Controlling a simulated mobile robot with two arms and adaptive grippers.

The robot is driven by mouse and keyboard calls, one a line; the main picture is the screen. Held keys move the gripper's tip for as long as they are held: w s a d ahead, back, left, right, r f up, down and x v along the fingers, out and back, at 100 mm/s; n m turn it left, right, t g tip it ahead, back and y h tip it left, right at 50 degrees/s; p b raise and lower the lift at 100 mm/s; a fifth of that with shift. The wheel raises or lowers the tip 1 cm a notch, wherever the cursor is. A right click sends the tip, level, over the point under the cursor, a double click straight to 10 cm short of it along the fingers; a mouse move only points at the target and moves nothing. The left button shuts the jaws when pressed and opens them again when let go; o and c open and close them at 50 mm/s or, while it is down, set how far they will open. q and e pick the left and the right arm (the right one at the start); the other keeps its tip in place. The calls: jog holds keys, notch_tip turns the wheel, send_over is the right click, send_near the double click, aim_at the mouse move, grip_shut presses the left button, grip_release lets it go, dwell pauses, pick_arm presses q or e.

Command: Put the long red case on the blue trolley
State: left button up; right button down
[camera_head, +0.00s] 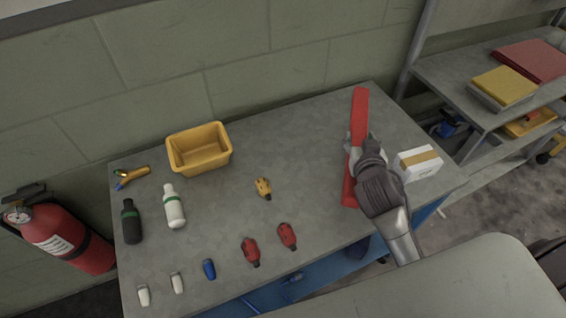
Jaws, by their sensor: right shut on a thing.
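The long red case (359,112) lies lengthwise on the right part of the grey table top (315,150), its far end near the back edge. My right gripper (358,152) is shut on the case near its middle, and the gripper hides part of it. I cannot tell whether the case is resting on the table or slightly lifted. Blue metal (335,268) shows below the table's front edge; I cannot tell whether it belongs to the blue trolley. My left gripper is not in view.
A white box (418,163) stands close to the right of my gripper. A yellow bin (200,150), bottles (174,207) and several small items stand to the left. Shelves (470,100) are at right; a fire extinguisher (65,235) is at far left.

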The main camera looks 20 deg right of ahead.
jog(key=w+d+r+m+h+p, duration=0.1)
jog(key=w+d+r+h, duration=0.15)
jog(key=w+d, duration=0.2)
jog(key=s+a+n+y+b, duration=0.3)
jog(key=s+n+y, duration=0.1)
jog(key=s+y, duration=0.25)
send_over(323, 157)
jog(key=shift+t+h, duration=0.3)
jog(key=shift+t, duration=0.1)
notch_tip(323, 157, down, 6)
jog(key=shift+w+f, duration=0.1)
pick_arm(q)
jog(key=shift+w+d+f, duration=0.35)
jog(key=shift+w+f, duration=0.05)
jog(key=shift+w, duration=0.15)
pick_arm(e)
jog(key=shift+f, duration=2)
jog(key=shift+f, duration=0.1)
jog(key=shift+c, duration=2.1)
grip_release()
